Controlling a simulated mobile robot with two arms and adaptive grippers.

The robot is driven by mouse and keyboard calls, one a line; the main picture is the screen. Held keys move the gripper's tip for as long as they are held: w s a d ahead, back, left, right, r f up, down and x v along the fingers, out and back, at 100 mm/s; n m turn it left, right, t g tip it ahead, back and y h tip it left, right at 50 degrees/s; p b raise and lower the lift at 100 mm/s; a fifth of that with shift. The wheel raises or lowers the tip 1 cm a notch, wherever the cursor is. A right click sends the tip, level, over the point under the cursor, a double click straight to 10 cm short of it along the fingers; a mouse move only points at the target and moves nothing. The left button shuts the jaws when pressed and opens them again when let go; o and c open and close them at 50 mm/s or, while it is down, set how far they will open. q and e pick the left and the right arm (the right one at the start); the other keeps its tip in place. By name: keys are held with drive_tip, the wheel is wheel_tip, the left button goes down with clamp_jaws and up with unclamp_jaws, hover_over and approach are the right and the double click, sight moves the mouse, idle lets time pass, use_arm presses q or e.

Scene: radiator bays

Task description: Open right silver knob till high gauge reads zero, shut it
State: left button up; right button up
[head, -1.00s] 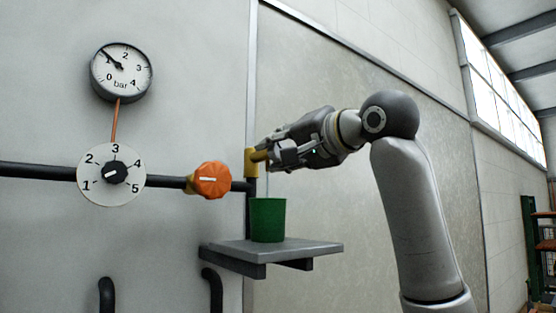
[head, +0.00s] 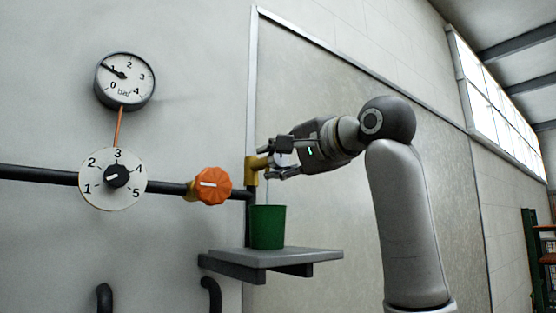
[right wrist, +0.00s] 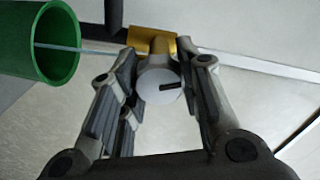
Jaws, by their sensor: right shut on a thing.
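The silver knob (right wrist: 172,84) has a pale round face with a dark mark and sits on a brass valve body (right wrist: 150,40). My right gripper (head: 280,160) is shut on this knob, its fingers on both sides of it in the right wrist view. In the head view the brass valve (head: 252,168) is at the pipe's right end and the fingers partly hide the knob. The gauge (head: 125,80) at the upper left is marked in bar, and its needle points near 1. A thin pale stream (right wrist: 90,49) runs from the valve into the green cup (right wrist: 68,70). My left gripper is not in view.
An orange knob (head: 211,186) and a dial marked 1 to 5 (head: 98,190) sit on the dark pipe (head: 40,175). The green cup also shows in the head view (head: 268,228), standing on a grey shelf (head: 275,256) below the valve.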

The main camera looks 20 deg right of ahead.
drive_tip(key=o, duration=1)
drive_tip(key=shift+d, duration=0.15)
drive_tip(key=v, duration=1.2)
